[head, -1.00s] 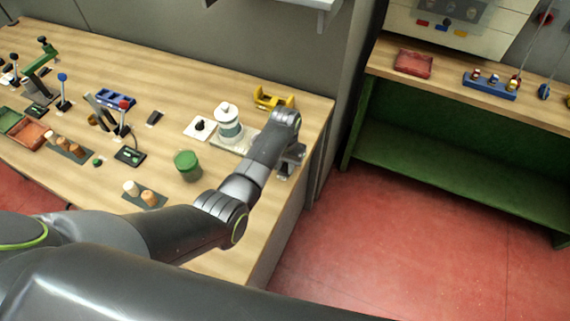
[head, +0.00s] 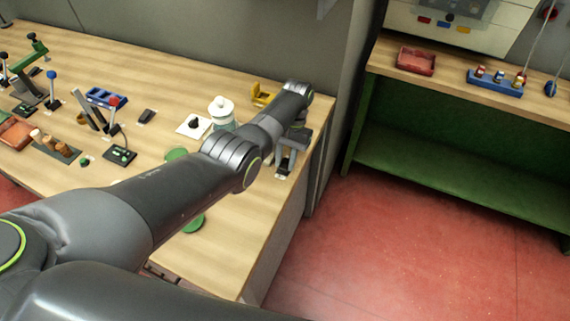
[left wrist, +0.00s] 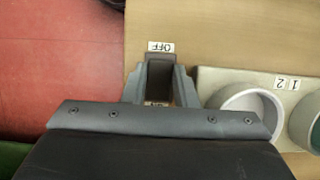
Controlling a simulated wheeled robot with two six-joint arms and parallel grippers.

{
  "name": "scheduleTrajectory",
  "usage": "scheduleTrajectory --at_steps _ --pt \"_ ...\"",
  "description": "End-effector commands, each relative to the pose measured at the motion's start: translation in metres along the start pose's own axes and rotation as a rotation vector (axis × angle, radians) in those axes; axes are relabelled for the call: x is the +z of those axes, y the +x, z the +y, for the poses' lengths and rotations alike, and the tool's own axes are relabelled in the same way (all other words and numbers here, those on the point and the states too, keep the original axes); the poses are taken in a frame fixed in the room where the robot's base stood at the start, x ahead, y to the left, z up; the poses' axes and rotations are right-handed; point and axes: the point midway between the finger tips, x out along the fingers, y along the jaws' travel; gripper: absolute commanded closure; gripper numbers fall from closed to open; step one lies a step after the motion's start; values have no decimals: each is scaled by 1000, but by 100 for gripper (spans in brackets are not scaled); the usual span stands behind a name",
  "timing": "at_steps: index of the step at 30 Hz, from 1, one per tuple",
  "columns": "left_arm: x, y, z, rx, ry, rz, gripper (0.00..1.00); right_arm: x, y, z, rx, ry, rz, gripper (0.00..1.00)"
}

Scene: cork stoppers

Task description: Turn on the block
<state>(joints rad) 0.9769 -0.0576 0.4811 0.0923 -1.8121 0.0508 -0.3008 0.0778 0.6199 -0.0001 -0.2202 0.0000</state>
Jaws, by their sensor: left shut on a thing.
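A dark block (left wrist: 160,72) stands near the table's edge in the left wrist view, with a white OFF label (left wrist: 161,46) beside one end. A second label (left wrist: 157,104) at its other end is mostly hidden by my gripper. My left gripper (head: 287,163) is at the right edge of the wooden table in the head view. Its fingers are on either side of the block and shut on it. In the head view the gripper hides most of the block. My right gripper is not in view.
A white-lidded jar (head: 221,108) and a yellow holder (head: 262,95) stand close to my left arm. Light round cups with labels 1 and 2 (left wrist: 250,103) are right beside the gripper. Several levers, including a red-knobbed one (head: 115,102), stand farther left. Red floor lies beyond the edge.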

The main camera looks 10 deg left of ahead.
Motion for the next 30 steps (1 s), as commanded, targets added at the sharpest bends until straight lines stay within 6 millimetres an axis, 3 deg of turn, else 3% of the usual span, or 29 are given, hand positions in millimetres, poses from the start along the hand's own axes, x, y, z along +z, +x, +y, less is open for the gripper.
scheduleTrajectory --at_steps 9,10,15,25,30 --pt "0 0 0 0 -1 -4 97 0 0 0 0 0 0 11" --pt "0 0 0 0 -1 -4 73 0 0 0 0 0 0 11" --pt "0 0 0 0 -1 -4 53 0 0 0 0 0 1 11" --pt "0 -4 0 0 -1 -3 53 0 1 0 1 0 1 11" --pt "-1 -26 0 0 0 1 53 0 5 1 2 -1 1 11"
